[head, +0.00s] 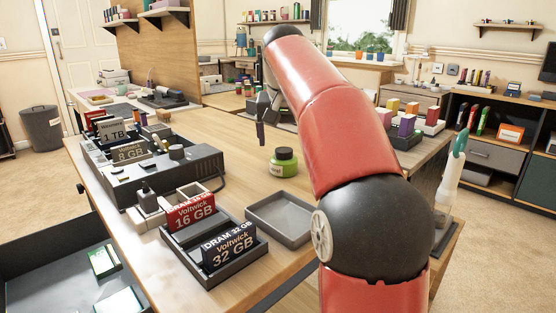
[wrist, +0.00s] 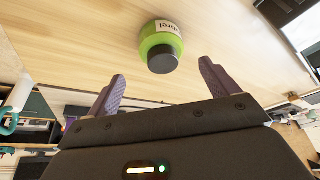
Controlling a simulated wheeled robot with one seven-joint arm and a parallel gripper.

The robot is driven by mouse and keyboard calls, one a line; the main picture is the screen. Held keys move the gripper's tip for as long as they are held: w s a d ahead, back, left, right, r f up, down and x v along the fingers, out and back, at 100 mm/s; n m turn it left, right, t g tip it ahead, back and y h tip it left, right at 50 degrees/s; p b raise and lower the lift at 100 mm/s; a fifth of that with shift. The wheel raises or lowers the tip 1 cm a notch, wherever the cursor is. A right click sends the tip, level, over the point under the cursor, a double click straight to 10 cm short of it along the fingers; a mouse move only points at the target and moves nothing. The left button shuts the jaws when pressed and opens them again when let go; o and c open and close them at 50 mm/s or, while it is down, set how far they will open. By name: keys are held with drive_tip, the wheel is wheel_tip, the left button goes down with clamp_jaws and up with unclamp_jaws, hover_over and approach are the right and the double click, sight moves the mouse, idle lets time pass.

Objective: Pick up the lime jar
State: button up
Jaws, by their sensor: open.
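The lime jar (head: 283,164) stands upright on the wooden table in the head view, a squat green jar with a black lid. In the wrist view the lime jar (wrist: 160,44) appears upside down near the top centre, with a pale label on its side. My gripper (wrist: 163,82) is open, its two purple fingers spread apart, and the jar lies beyond the fingertips, roughly between them and not touched.
An empty grey tray (head: 282,236) lies in front of the jar. A dark holder with Voltwick boxes (head: 228,249) and a dark unit (head: 165,172) stand to the left. Bare table (head: 235,140) surrounds the jar.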

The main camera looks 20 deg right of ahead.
sight(284, 150)
drive_tip(key=b+x, duration=0.1)
drive_tip(key=x, duration=0.2)
drive_tip(key=b+x, duration=0.1)
drive_tip(key=x, duration=0.3)
drive_tip(key=shift+a+f, duration=0.15)
drive_tip(key=shift+a, duration=0.05)
drive_tip(key=shift+c, duration=0.3)
drive_tip(key=c, duration=1)
drive_tip(key=shift+c, duration=0.2)
